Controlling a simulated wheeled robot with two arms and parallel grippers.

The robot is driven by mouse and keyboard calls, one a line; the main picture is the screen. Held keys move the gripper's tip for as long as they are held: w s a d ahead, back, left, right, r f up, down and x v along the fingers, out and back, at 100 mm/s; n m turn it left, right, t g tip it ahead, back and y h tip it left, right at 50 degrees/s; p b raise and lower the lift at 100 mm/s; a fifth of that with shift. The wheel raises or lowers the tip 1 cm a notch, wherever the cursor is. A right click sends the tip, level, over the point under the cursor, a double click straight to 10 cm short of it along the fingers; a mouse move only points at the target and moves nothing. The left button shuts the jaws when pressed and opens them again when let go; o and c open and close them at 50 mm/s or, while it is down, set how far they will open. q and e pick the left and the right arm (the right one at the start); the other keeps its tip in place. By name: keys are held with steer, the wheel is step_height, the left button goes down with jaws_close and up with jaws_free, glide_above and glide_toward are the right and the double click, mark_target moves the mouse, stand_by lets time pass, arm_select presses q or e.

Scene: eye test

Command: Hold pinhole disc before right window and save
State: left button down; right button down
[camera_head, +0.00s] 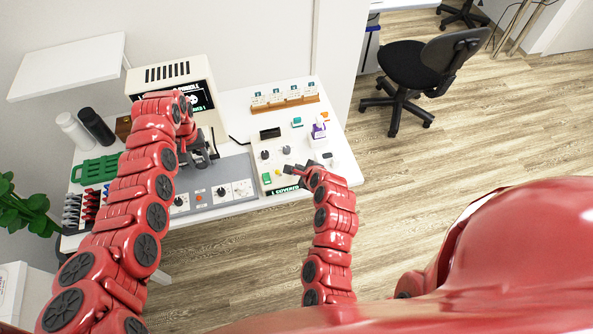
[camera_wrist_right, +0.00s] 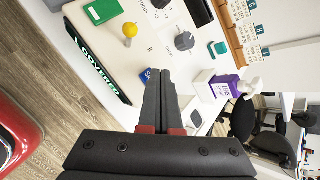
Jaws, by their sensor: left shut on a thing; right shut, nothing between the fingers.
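My left gripper (camera_head: 203,156) is above the grey panel (camera_head: 239,170), in front of the monitor (camera_head: 202,96). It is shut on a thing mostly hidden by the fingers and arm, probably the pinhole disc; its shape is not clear. The windows cannot be made out. My right gripper (camera_head: 293,169) is shut and empty over the front of the cream control box (camera_head: 258,143). In the wrist view its fingertips (camera_wrist_right: 164,76) point at the box beside a blue button (camera_wrist_right: 147,76). A green button (camera_wrist_right: 103,11), a yellow knob (camera_wrist_right: 130,30) and a grey knob (camera_wrist_right: 184,41) show. The box's display (camera_wrist_right: 103,70) reads "L COVERED".
A purple-and-white bottle (camera_head: 319,129) stands right of the box. A wooden card rack (camera_head: 284,105) is behind. A green holder (camera_head: 95,170), a white bottle (camera_head: 75,130) and a black bottle (camera_head: 96,126) are at left. An office chair (camera_head: 418,70) stands on open floor.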

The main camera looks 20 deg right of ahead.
steer(key=shift+r, duration=0.45)
steer(key=shift+r, duration=2.5)
step_height(320, 180, up, 10)
